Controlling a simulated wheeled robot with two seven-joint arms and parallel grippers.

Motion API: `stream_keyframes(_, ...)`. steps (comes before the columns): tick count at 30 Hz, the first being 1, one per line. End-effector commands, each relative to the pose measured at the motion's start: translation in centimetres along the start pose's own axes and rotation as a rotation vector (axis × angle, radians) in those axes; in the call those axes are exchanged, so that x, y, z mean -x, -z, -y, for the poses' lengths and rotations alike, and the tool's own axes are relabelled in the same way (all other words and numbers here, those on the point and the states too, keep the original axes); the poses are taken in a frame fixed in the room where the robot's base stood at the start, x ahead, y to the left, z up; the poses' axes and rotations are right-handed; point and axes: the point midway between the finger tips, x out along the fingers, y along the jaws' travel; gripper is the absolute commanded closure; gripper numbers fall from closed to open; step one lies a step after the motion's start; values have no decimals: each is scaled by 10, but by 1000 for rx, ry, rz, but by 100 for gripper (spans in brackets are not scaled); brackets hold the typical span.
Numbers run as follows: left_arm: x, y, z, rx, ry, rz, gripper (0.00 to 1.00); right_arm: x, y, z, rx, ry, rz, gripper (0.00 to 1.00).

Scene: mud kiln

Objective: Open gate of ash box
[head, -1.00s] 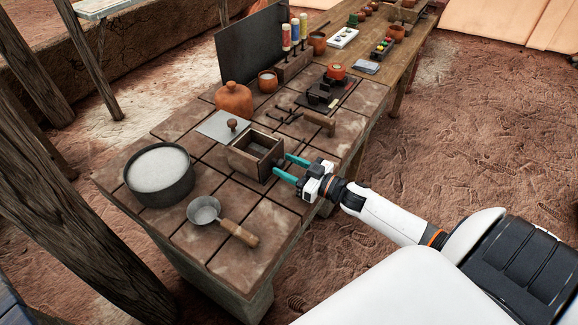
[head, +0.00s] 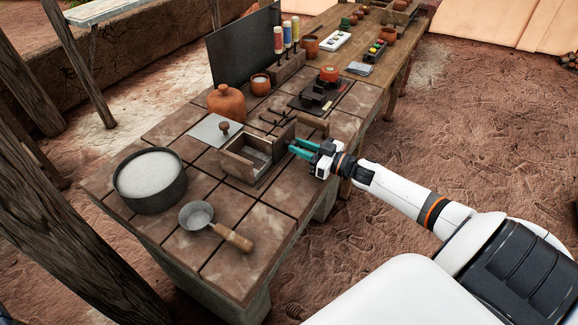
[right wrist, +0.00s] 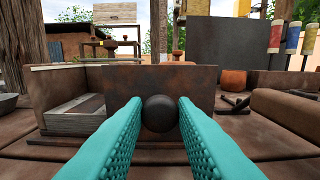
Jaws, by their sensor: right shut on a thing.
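The ash box (head: 236,167) is a small open-topped brown box on the tiled bench. Its gate (head: 284,142) stands swung out from the box's far right corner, and the box's right side is open. In the right wrist view the gate (right wrist: 195,88) fills the middle, with part of the box's inside (right wrist: 75,115) to its left. My right gripper (head: 291,148) has its teal fingers closed around the gate's dark round knob (right wrist: 160,113). The knob is hidden in the head view. My left gripper is not in view.
A grey plate with a knob (head: 206,132) lies behind the box. A round pan of white powder (head: 150,174) and a ladle (head: 197,215) are left and in front.

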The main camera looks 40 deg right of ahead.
Motion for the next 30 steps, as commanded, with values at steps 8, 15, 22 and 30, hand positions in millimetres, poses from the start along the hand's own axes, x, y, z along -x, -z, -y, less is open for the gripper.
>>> stream_keyframes(8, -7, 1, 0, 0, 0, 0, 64, 0, 2, 15, -4, -4, -2, 100)
stream_keyframes(15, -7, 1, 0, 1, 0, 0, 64, 0, 2, 15, -4, -4, -2, 66)
stream_keyframes(22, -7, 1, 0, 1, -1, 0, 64, 0, 2, 15, -4, -4, -1, 54)
stream_keyframes(30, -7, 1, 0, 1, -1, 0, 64, 9, 3, 15, -5, -4, -3, 54)
